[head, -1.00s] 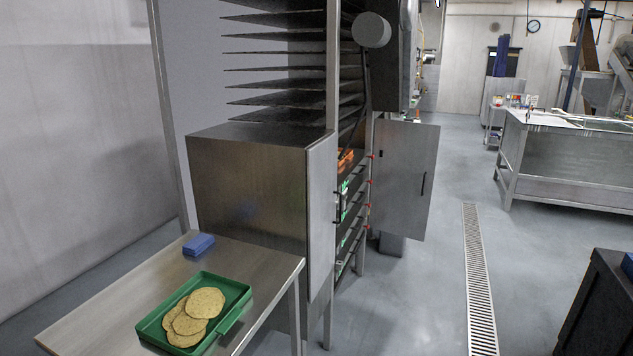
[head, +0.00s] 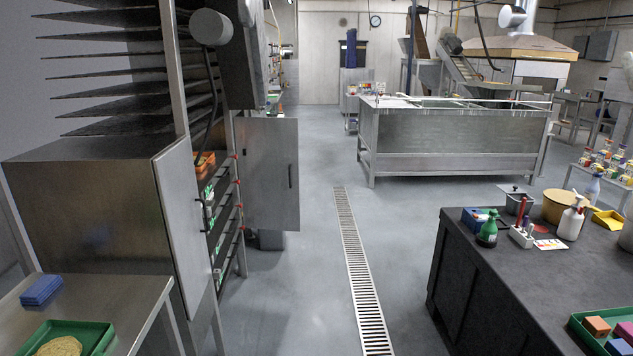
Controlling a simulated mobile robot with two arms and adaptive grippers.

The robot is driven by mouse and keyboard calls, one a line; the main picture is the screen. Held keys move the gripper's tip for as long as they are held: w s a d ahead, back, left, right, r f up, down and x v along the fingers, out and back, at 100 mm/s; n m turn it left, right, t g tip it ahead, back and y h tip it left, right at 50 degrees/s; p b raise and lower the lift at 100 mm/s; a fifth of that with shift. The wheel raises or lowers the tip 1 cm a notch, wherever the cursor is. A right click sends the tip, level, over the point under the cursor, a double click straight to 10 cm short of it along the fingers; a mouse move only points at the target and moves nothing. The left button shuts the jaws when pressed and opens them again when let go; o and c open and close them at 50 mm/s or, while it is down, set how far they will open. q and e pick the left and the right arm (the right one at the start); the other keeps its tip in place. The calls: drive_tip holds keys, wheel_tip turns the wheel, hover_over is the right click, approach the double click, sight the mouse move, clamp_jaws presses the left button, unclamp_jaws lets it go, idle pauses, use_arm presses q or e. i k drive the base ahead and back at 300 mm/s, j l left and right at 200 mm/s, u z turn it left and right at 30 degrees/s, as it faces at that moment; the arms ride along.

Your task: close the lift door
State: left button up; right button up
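A grey metal door panel (head: 268,178) with a dark vertical handle stands swung out from the tall machine, in the left half of the view. A second, nearer pale panel (head: 180,220) stands at the front edge of a steel cabinet (head: 85,215), with a handle at its right edge. Between the two panels the machine's side shows shelves (head: 225,225) with green and orange items. I cannot tell for sure which panel is the lift door. Neither of my grippers is in view.
A steel table (head: 120,290) with a green tray (head: 98,338) and blue block (head: 41,290) is at lower left. A dark counter (head: 500,290) with bottles is at right. A steel tank (head: 450,145) stands behind. The floor with a drain grate (head: 360,270) is clear between.

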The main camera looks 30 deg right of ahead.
sight(267, 148)
drive_tip(key=z, duration=0.75)
drive_tip(key=i+l, duration=0.1)
drive_tip(key=i, duration=0.55)
drive_tip(key=i+l+u, duration=0.1)
drive_tip(key=i, duration=0.6)
drive_tip(key=i+l, duration=0.15)
drive_tip(key=i, duration=0.5)
drive_tip(key=i+l, duration=0.1)
drive_tip(key=i, duration=0.55)
drive_tip(key=u, duration=0.05)
